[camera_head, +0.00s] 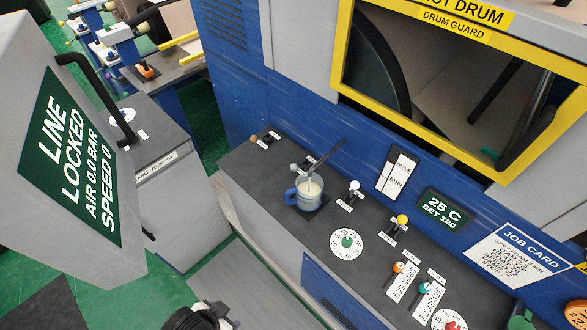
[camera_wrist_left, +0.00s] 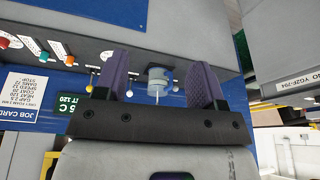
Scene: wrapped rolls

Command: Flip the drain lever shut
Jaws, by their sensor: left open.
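The grey-topped console (camera_head: 262,172) carries several small knobbed levers: one with a brown knob (camera_head: 254,138), one with a grey knob (camera_head: 293,167), one with a white knob (camera_head: 354,186) and one with a yellow knob (camera_head: 402,219). Their labels are too small to read, so I cannot tell which is the drain lever. A blue-handled cup (camera_head: 309,192) with pale contents stands among them. My left gripper (camera_wrist_left: 160,62) is open, its purple fingers spread and nothing held. The cup (camera_wrist_left: 158,82) shows between the fingers, beyond them. My right gripper is not visible.
A yellow-framed drum guard (camera_head: 430,133) rises behind. A grey screen post (camera_head: 75,165) reading "line locked" stands at left.

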